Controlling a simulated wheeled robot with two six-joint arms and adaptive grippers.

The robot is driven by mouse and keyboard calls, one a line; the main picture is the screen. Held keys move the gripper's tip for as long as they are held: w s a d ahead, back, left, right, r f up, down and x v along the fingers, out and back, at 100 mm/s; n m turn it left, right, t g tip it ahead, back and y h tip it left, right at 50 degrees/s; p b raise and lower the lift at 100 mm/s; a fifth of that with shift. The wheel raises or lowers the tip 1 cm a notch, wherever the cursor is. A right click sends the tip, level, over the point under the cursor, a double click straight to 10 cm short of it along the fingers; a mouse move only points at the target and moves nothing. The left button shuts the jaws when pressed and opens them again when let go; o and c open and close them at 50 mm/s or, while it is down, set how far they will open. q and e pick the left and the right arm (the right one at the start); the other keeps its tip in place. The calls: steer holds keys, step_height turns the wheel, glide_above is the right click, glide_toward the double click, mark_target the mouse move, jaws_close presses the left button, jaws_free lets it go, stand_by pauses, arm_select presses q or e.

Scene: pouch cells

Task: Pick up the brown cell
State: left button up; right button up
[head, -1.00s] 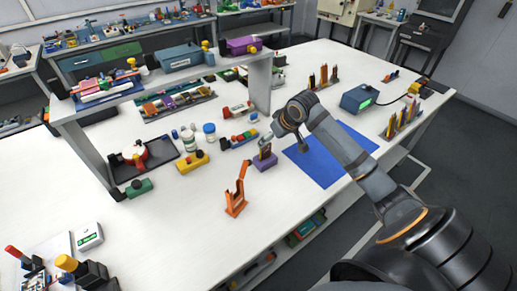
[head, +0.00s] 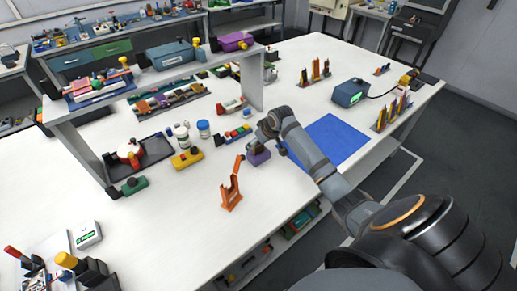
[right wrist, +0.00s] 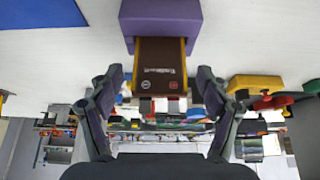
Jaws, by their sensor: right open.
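The brown cell (right wrist: 160,62) stands in the purple holder (right wrist: 160,15), with pale print on its face in the right wrist view. In the head view the purple holder (head: 259,156) sits on the white table left of the blue mat, and my right gripper (head: 266,130) is at it, largely hiding the cell. In the right wrist view my right gripper (right wrist: 159,80) is open, with one finger on each side of the cell and a gap on both sides. My left gripper is not in view.
An orange stand (head: 231,188) is close in front of the holder. A yellow block (head: 187,158), white jars (head: 182,135) and a shelf (head: 252,85) stand to the left and behind. The blue mat (head: 340,139) is clear. Racks of cells (head: 392,113) stand at right.

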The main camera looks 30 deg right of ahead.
steer(key=shift+s, duration=0.15)
steer(key=shift+c, duration=1.3)
steer(key=c, duration=0.9)
